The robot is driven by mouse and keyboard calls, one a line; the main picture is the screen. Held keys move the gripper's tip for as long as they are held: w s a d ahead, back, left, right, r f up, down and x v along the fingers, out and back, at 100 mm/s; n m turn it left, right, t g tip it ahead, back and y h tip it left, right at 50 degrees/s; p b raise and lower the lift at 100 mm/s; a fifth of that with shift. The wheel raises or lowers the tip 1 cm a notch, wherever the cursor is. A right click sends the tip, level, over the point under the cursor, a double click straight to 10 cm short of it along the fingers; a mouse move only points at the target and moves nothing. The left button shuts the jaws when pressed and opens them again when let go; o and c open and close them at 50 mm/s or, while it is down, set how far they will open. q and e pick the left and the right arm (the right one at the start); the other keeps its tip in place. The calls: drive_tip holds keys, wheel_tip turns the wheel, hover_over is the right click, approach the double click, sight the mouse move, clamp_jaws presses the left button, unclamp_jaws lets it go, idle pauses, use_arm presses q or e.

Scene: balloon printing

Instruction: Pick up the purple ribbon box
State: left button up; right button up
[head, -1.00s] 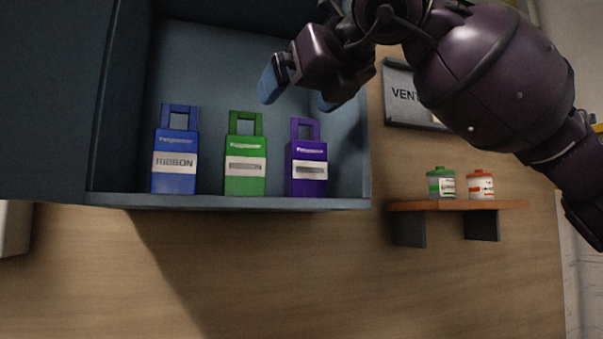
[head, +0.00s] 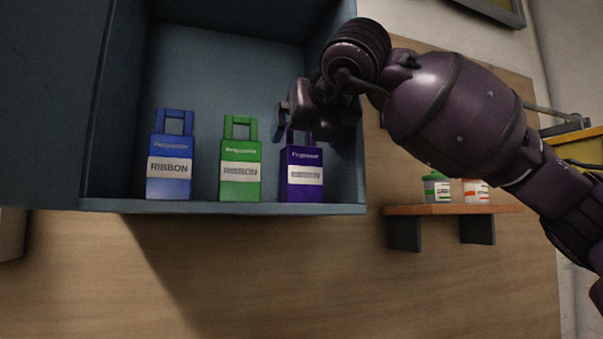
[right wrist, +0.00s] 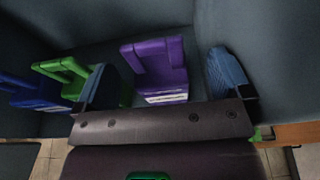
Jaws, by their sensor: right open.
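The purple ribbon box (head: 302,174) stands upright at the right end of the open blue-grey cabinet (head: 225,207). Its handle top is partly hidden behind my right gripper (head: 305,122) in the head view. In the right wrist view the purple box (right wrist: 157,68) lies between the two spread blue fingertips of my right gripper (right wrist: 165,82), apart from both. The right gripper is open and empty. A green ribbon box (head: 240,165) and a blue ribbon box (head: 170,165) stand to its left. My left gripper is not in view.
The cabinet's right wall is close to the purple box. The green box (right wrist: 112,88) is close beside one fingertip in the right wrist view. A small wooden shelf (head: 450,210) to the right holds a green jar (head: 436,188) and an orange-and-white jar (head: 475,191).

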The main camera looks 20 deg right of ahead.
sight(298, 148)
drive_tip(key=shift+p+x, duration=0.35)
drive_tip(key=shift+x, duration=1.9)
drive_tip(key=shift+s+a+f, duration=0.1)
drive_tip(key=shift+a+f, duration=0.05)
drive_tip(key=shift+f, duration=0.05)
drive_tip(key=shift+c, duration=0.4)
drive_tip(key=c, duration=1)
